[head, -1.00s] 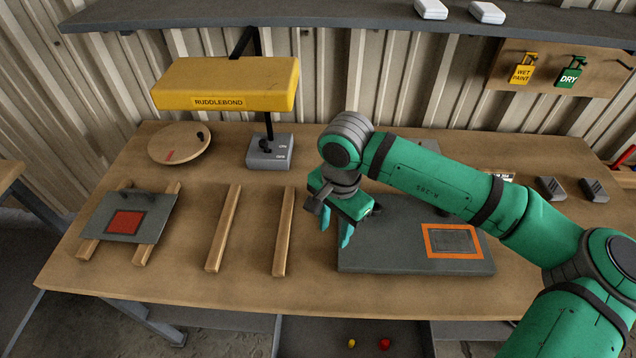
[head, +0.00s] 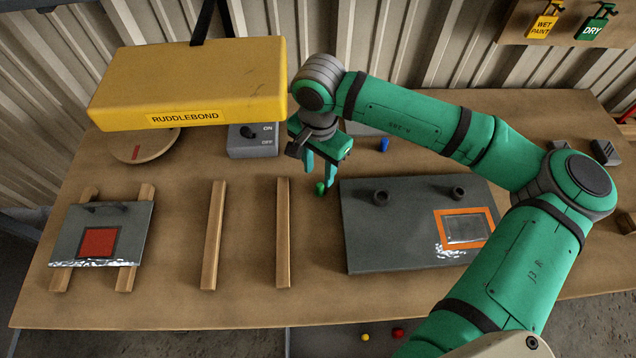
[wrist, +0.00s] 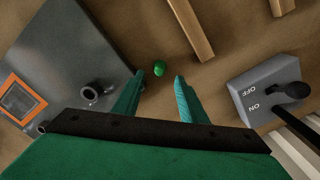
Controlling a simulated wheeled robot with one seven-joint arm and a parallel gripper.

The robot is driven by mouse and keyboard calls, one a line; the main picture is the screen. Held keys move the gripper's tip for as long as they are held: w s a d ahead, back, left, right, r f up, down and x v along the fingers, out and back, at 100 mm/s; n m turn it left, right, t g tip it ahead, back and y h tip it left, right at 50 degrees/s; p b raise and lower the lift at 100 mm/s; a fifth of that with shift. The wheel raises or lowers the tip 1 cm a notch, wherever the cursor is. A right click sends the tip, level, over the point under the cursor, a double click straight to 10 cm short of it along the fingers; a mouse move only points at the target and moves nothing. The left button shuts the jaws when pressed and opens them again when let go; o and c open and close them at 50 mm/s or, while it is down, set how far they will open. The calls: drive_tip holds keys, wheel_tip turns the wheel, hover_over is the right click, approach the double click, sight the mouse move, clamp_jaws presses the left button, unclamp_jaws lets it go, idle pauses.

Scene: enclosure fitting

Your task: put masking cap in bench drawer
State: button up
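A small green masking cap (head: 320,187) stands on the bench top, just left of the grey panel. In the wrist view the green cap (wrist: 159,68) lies between and a little beyond the fingertips. My gripper (head: 319,178) is open and empty, pointing down over the cap; its fingers (wrist: 159,77) are spread apart in the wrist view. A blue cap (head: 384,145) stands behind the panel. Below the bench's front edge, the open drawer (head: 315,344) shows partly, holding a yellow cap (head: 365,337) and a red cap (head: 397,333).
The grey panel (head: 365,245) with two dark bosses and an orange-framed window lies right of the cap. Wooden rails (head: 283,230) lie to the left. A yellow lamp (head: 190,80) overhangs the switch box (head: 253,145). A smaller red-patched panel (head: 65,235) rests far left.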

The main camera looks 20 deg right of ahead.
sight(319, 186)
drive_tip(key=shift+w+f, duration=0.2)
drive_tip(key=shift+f, duration=1.35)
drive_tip(key=f, duration=0.3)
drive_tip(key=shift+s+f, duration=0.2)
drive_tip(key=shift+s, duration=0.05)
drive_tip(key=shift+a+f, duration=0.1)
drive_tip(key=shift+f, duration=0.5)
clamp_jaws()
